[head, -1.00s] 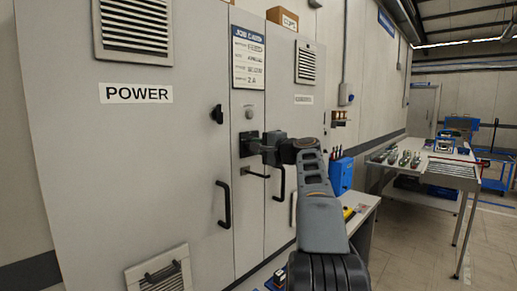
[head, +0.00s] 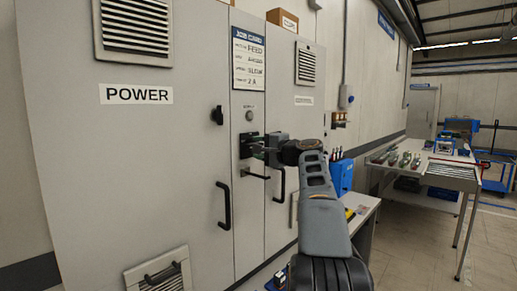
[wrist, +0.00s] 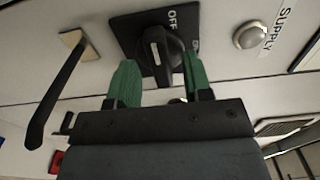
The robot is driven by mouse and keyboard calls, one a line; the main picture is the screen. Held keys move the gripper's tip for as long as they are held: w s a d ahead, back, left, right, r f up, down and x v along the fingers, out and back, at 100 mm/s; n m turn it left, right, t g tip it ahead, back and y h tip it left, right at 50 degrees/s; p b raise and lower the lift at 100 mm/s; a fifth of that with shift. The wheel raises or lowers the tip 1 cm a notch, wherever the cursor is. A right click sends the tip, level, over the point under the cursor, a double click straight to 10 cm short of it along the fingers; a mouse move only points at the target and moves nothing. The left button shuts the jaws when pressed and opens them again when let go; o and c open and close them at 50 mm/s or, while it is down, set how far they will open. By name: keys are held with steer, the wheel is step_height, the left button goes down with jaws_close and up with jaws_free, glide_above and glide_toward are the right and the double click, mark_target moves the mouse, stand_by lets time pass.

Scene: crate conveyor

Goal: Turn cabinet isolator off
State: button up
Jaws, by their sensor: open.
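The cabinet isolator is a black rotary knob (wrist: 160,48) on a dark plate with OFF and ON markings, seen close in the wrist view. A pale mark shows on the knob's face; which marking it points to I cannot tell for sure. My gripper (wrist: 158,74) is open, its two green fingers on either side of the knob's lower part. Whether they touch it I cannot tell. In the head view the isolator plate (head: 245,146) sits on the narrow middle panel, partly hidden by my gripper (head: 259,148).
A SUPPLY lamp (wrist: 249,35) is beside the isolator. A black handle (wrist: 55,92) juts out to the left. In the head view, cabinet door handles (head: 224,205) are near, and a bench (head: 362,214) stands to the right.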

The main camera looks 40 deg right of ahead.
steer(key=s+d+b, duration=0.2)
steer(key=s, duration=1.1)
steer(key=shift+d, duration=0.15)
stand_by(0.3)
step_height(320, 180, down, 16)
steer(key=g+h+p, duration=0.2)
steer(key=g+h, duration=0.1)
steer(key=g, duration=0.3)
steer(key=s+a+f+n+g+p, duration=0.25)
steer(key=a+f+n+g, duration=0.25)
steer(key=a+f, duration=0.45)
steer(key=s+a+n+g+p, duration=0.1)
steer(key=s+a+n+p, duration=0.1)
steer(key=a, duration=0.4)
steer(key=s+a+n+g+p, duration=0.1)
steer(key=s+a+n+p, duration=0.2)
steer(key=a+n, duration=0.2)
steer(key=s+a+f+n+g+p, duration=0.1)
steer(key=s+a+n+p, duration=0.2)
steer(key=a, duration=0.6)
steer(key=shift+s+n, duration=0.3)
steer(key=shift+n, duration=0.3)
